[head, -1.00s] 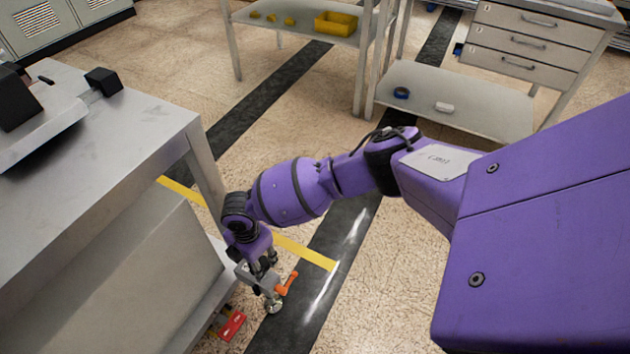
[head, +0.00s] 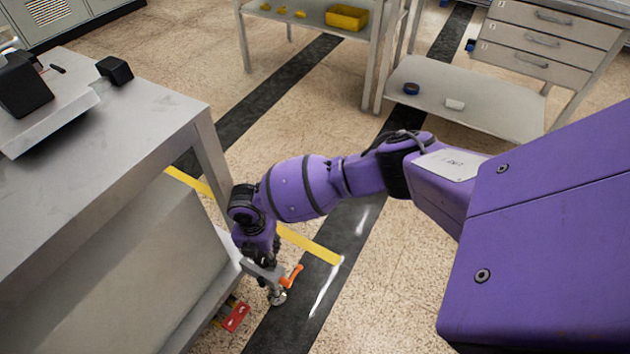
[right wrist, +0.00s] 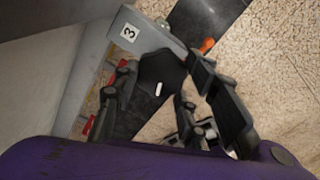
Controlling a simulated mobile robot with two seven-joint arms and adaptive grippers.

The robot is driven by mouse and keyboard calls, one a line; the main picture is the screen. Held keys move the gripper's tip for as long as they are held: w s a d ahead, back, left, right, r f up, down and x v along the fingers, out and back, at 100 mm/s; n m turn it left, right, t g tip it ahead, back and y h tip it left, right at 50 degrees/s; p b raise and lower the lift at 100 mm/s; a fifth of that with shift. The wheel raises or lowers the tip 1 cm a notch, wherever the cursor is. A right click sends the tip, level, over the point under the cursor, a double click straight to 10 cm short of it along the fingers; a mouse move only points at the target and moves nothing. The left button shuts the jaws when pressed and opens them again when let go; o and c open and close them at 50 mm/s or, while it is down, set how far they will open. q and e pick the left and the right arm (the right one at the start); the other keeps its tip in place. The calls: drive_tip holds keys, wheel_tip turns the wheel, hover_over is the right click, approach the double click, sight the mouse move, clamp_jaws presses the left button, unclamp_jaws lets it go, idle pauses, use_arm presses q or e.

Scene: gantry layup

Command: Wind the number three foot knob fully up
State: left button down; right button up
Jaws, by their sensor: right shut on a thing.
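The number three foot bracket (right wrist: 142,32) is a grey plate with a "3" label, beside the bench's lower body. Its black knob (right wrist: 161,72) has a white mark on top. My right gripper (right wrist: 165,88) has its fingers around the knob and is shut on it. In the head view my right gripper (head: 264,254) points down at the bracket, and its fingers hide the knob. An orange lever (head: 292,275) sticks out beside the bracket, and the round foot pad (head: 277,297) shows below, near the floor. My left gripper is not in view.
The steel bench (head: 150,120) stands close on the left. A red part (head: 236,317) lies low by its base. The floor to the right is open, with a yellow line (head: 310,246) and dark strip. A shelf table (head: 470,98) stands farther back.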

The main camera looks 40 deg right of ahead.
drive_tip(key=shift+w+a+r, duration=0.2)
drive_tip(key=shift+w+a, duration=0.05)
drive_tip(key=shift+w, duration=0.15)
drive_tip(key=o, duration=1)
drive_tip(key=shift+f, duration=0.1)
drive_tip(key=shift+s, duration=0.1)
drive_tip(key=shift+r, duration=0.3)
wheel_tip(320, 180, up, 11)
drive_tip(key=shift+r, duration=0.2)
drive_tip(key=shift+o, duration=0.2)
drive_tip(key=shift+s, duration=0.1)
